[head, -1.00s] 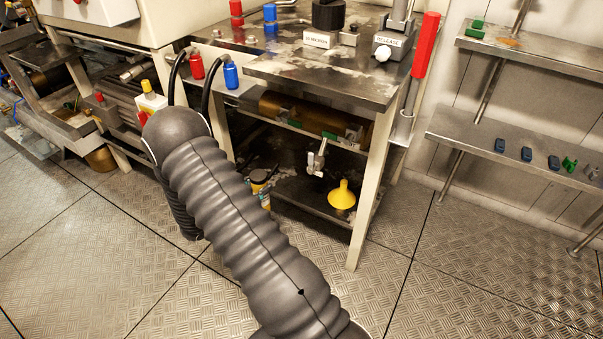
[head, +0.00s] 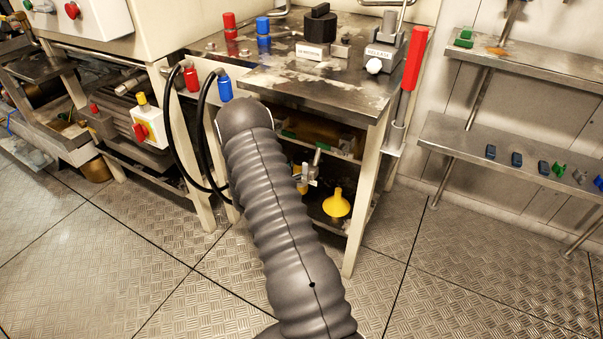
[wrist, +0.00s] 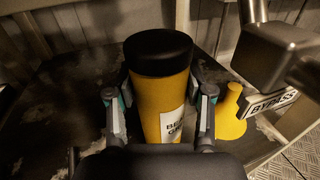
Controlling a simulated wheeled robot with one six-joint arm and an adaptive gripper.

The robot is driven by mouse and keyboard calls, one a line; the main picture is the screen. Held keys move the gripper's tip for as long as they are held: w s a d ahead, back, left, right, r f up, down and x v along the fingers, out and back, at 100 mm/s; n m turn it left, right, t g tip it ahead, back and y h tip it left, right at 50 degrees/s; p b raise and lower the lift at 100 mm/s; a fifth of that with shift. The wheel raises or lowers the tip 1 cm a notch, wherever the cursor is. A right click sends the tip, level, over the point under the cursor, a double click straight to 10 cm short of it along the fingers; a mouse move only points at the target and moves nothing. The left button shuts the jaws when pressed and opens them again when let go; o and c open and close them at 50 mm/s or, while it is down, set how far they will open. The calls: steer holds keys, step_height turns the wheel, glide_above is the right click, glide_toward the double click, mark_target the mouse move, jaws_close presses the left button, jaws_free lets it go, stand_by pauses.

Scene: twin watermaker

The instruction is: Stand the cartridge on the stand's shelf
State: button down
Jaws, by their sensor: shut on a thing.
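The cartridge (wrist: 162,80) is a yellow cylinder with a black cap and a white label, upright in the wrist view. My gripper (wrist: 160,97) is shut on it, one finger on each side. The cartridge's lower end is hidden by my gripper. In the head view my arm hides the gripper; I cannot make out the cartridge there. The stand (head: 325,80) is a steel bench with a stained top, an upper shelf and a lower dark shelf (head: 316,213). In the wrist view a dark shelf surface (wrist: 55,110) lies around the cartridge; I cannot tell whether they touch.
A yellow funnel (head: 337,203) stands on the lower shelf, and close right of the cartridge in the wrist view (wrist: 230,115). A metal valve with a BYPASS label (wrist: 270,103) juts in at the right. Black hoses (head: 176,140) hang left of my arm. The front floor is open.

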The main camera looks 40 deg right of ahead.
steer(key=shift+d, duration=0.2)
steer(key=shift+f, duration=1.7)
steer(key=shift+f, duration=0.15)
steer(key=shift+c, duration=2.2)
jaws_free()
